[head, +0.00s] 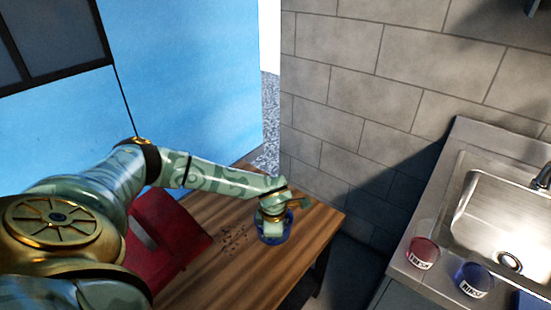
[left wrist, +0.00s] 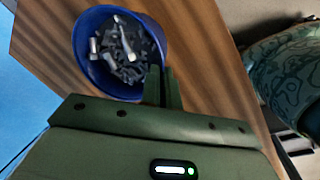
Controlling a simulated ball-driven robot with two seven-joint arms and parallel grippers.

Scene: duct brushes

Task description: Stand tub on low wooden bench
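A blue tub (head: 262,238) is at the right end of a wooden-topped bench or table (head: 285,270). In the left wrist view the round tub (left wrist: 82,42) holds grey metal-looking pieces. My left gripper (left wrist: 163,88) is at the tub's rim. Its two fingers are close together, one on each side of the wall, and look shut on it. In the head view my left gripper (head: 273,212) comes down over the tub and hides part of it. Whether the tub's base touches the wood is hard to tell. My right gripper is not in view.
Small dark specks (head: 235,240) lie on the wood left of the tub. A red chair (head: 165,235) stands at its left. To the right, a sink counter (head: 425,235) carries a red labelled container (head: 423,252) and a blue one (head: 474,279). A grey block wall (head: 360,100) stands behind.

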